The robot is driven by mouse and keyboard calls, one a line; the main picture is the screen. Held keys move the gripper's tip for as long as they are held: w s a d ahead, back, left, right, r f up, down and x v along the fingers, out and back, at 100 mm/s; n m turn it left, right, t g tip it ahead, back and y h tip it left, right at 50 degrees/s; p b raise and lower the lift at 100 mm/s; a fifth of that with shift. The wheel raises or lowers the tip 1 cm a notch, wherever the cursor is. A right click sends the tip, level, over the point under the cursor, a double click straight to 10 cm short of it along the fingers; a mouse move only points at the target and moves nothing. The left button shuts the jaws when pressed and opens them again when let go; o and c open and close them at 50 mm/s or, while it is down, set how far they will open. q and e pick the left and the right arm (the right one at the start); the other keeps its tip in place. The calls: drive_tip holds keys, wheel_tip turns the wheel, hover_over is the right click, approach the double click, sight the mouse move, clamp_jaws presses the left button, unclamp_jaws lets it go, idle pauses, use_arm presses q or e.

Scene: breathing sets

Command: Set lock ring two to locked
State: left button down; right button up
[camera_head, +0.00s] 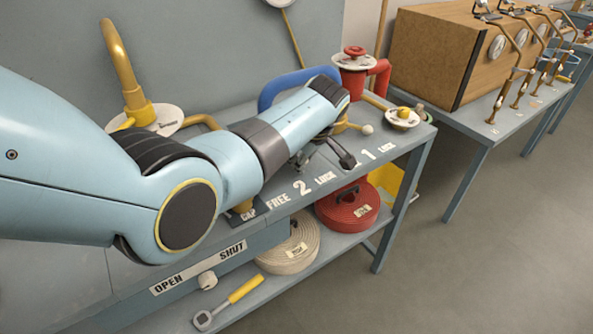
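My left arm reaches across the bench from the left. Its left gripper (326,160) is low over the bench top behind the painted label "FREE 2 LOCK" (302,187). Its dark fingers look spread apart, and I see nothing between them. The arm and gripper hide most of the spot behind the 2, so the body of lock ring two and its setting cannot be made out. A brass lever with a white knob (366,129) sticks out to the right just beyond the gripper; I cannot tell which fitting it belongs to. My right gripper is not in view.
A brass fitting with a white plate (402,117) sits near the "1 LOCK" label. A red valve (354,65), blue pipe (272,88) and yellow pipe (137,95) stand behind. Hose rolls (292,246) lie on the lower shelf. Floor at right is clear.

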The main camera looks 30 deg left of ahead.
use_arm(q)
drive_tip(key=shift+w+n+b, duration=0.6)
drive_tip(key=shift+b, duration=0.1)
drive_tip(key=c, duration=1)
unclamp_jaws()
drive_tip(key=v, duration=1.2)
drive_tip(key=shift+w+d, duration=0.2)
